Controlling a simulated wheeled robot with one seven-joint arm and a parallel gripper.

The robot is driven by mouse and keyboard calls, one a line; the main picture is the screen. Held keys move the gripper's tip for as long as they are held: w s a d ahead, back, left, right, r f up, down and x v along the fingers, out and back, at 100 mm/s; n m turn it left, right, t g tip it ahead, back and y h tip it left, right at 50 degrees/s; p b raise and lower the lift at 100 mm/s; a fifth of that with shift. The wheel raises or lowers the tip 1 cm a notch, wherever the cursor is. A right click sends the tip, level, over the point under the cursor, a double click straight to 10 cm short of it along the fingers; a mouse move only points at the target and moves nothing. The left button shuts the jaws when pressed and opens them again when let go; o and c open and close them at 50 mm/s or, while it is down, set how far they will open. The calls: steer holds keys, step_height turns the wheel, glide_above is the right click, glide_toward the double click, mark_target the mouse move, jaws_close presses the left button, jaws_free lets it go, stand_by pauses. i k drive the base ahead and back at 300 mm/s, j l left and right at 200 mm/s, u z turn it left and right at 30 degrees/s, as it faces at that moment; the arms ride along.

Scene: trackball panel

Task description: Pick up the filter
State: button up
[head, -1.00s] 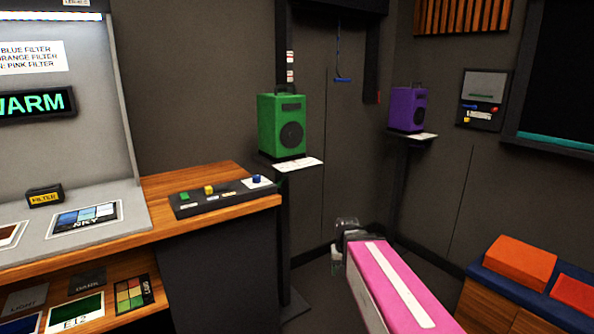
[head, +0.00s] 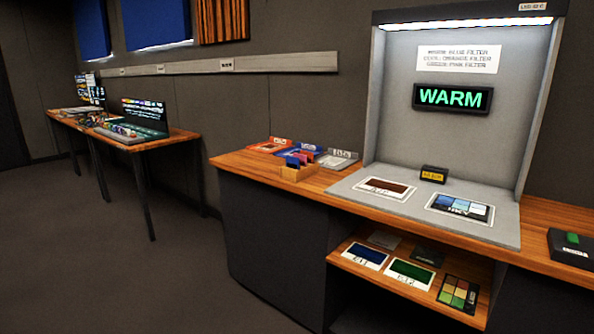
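A lit sign (head: 452,98) in the grey viewing booth (head: 380,110) reads WARM. A white notice (head: 458,58) above it seems to pair warm with a blue filter, cool with orange and green with pink. A small wooden box (head: 298,174) on the counter, left of the booth, holds thin upright pieces, blue (head: 293,161) and orange-red among them; they may be filters. A small black block with a yellow label (head: 433,174) stands in the booth, its label too blurred to read surely. My gripper is out of view.
Orange, blue and grey trays (head: 338,159) lie behind the wooden box on the wooden counter (head: 235,160). Several cards lie on the lower shelf (head: 350,250). A black control panel (head: 570,247) is at right. Open floor (head: 130,270) lies at left, before a far table (head: 165,143).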

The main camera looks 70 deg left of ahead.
mark_target(291, 161)
steer(key=u, duration=2.9)
